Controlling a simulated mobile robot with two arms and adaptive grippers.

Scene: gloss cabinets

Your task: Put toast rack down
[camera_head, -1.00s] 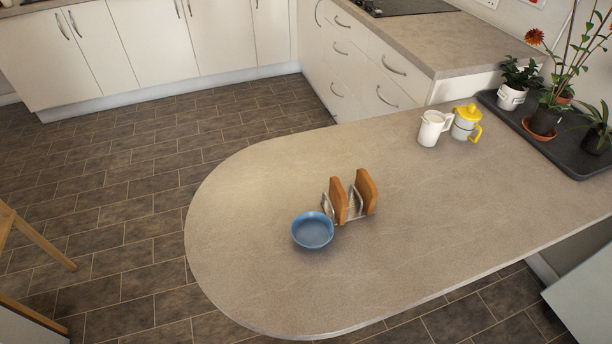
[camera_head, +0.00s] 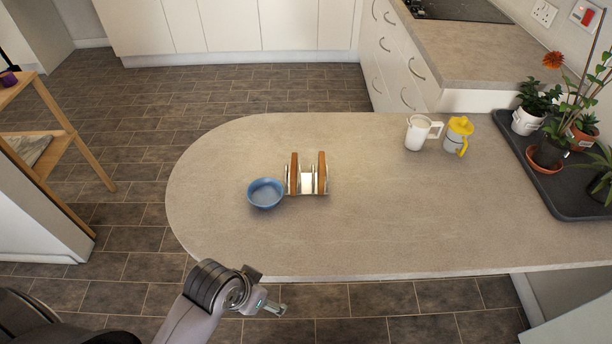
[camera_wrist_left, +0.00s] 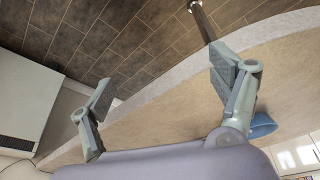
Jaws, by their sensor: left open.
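The toast rack (camera_head: 307,187) stands on the counter and holds brown toast slices (camera_head: 322,172) with gaps between them. It sits just right of a blue bowl (camera_head: 265,194), very close to it. My left gripper (camera_head: 273,308) is low in front of the counter's near edge, away from the rack and empty. In the left wrist view the left gripper (camera_wrist_left: 160,85) has its two fingers spread wide. The blue bowl shows partly behind one finger in that view (camera_wrist_left: 262,125). The rack cannot be made out there. My right gripper is not in view.
The counter (camera_head: 400,220) has wide free room around the rack. A white jug (camera_head: 418,133) and a yellow-lidded jug (camera_head: 458,136) stand at its back right. A dark tray (camera_head: 560,195) holds potted plants. A wooden shelf stand (camera_head: 75,145) is at left.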

